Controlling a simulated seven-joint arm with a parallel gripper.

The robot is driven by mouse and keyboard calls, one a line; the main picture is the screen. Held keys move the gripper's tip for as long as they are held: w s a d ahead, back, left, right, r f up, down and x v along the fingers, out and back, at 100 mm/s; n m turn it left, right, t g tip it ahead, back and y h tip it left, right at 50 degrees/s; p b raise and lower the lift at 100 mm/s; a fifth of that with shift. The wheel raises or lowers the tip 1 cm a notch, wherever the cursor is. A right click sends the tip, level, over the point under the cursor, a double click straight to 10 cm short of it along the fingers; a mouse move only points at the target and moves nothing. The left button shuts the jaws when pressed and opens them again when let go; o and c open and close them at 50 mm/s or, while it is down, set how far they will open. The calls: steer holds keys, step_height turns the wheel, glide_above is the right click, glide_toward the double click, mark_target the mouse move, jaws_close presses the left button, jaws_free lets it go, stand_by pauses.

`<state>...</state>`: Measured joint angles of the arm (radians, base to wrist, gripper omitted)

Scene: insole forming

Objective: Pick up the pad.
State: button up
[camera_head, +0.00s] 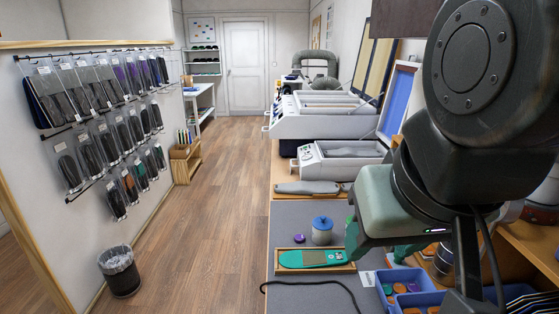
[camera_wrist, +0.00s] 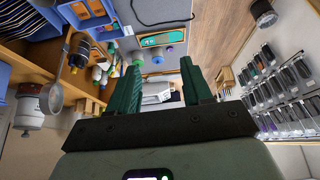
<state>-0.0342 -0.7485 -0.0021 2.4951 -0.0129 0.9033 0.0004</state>
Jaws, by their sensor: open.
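My gripper (camera_wrist: 160,68) is open in the wrist view, with its two dark green fingers apart and nothing between them. Several small round orange and dark green pads lie in a blue divided tray (camera_head: 410,299) at the lower right of the head view. The tray also shows at the top left of the wrist view (camera_wrist: 66,13). A purple disc (camera_head: 299,239) lies on the grey mat. Which of these is the task's pad, I cannot tell. A teal insole (camera_head: 315,258) lies in a shallow wooden tray (camera_head: 283,269), away from the fingers.
A blue lidded jar (camera_head: 322,233) stands behind the insole tray. A black cable (camera_head: 320,284) crosses the grey mat (camera_head: 285,220). White machines (camera_head: 330,118) line the bench farther back. Hanging insoles (camera_head: 88,90) cover the left wall. A bin (camera_head: 119,272) stands on the floor.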

steer(key=g, duration=0.1)
glide_above(300, 237)
steer(key=s, duration=0.4)
steer(key=f, duration=3.8)
steer(key=shift+w+f, duration=0.25)
steer(key=shift+f, duration=0.05)
steer(key=shift+w+x, duration=0.1)
steer(key=shift+x, duration=1.4)
steer(key=shift+w+x, duration=0.15)
steer(key=shift+x, duration=1.35)
steer(key=shift+r, duration=0.1)
steer(key=c, duration=0.7)
